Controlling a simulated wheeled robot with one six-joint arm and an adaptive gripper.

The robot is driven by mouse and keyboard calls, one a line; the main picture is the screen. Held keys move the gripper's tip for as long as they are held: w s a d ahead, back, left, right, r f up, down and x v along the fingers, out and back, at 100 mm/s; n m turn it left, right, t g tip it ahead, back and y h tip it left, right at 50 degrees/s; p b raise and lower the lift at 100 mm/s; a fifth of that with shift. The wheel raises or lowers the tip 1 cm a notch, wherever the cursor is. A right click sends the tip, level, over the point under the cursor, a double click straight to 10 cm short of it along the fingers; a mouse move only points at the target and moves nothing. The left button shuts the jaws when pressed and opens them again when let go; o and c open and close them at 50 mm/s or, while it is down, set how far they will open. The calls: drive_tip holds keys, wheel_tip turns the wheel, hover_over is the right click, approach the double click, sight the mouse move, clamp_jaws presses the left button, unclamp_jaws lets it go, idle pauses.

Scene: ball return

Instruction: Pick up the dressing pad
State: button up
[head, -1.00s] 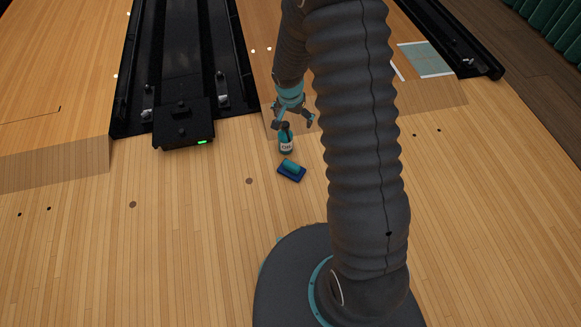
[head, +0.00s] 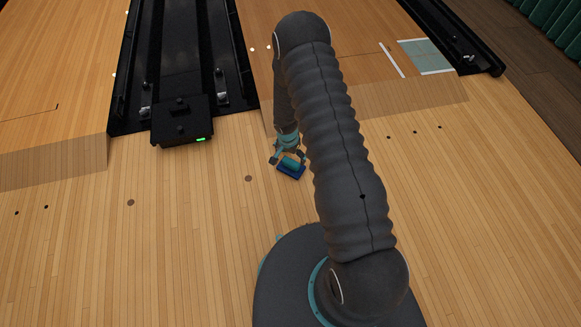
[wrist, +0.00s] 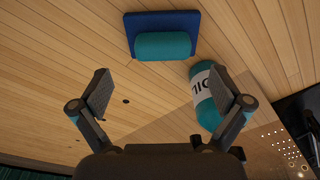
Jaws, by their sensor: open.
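The dressing pad, a blue slab with a teal rounded grip on top, lies on the wooden floor (head: 291,174). In the wrist view the dressing pad (wrist: 165,20) is at the top, beyond my fingertips. My gripper (head: 288,157) is low over the floor, close to the pad's far side in the head view. In the wrist view my gripper (wrist: 167,104) is open, with nothing held between its fingers. The pad sits ahead of the gap, not between the fingers.
A teal bottle with a white label reading "OIL" (wrist: 207,95) is beside my right finger in the wrist view; my arm hides it in the head view. A black machine (head: 183,122) with a green light stands at the lane end. The floor left of the pad is clear.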

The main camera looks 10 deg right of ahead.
sight(291, 162)
drive_tip(key=shift+w+d+f, duration=0.1)
drive_tip(key=shift+w+f, duration=0.1)
drive_tip(key=shift+f, duration=1.4)
drive_tip(key=shift+w+d+f, duration=0.1)
drive_tip(key=shift+w+f, duration=0.1)
drive_tip(key=shift+f, duration=1.4)
drive_tip(key=c, duration=1.3)
drive_tip(key=shift+o, duration=0.2)
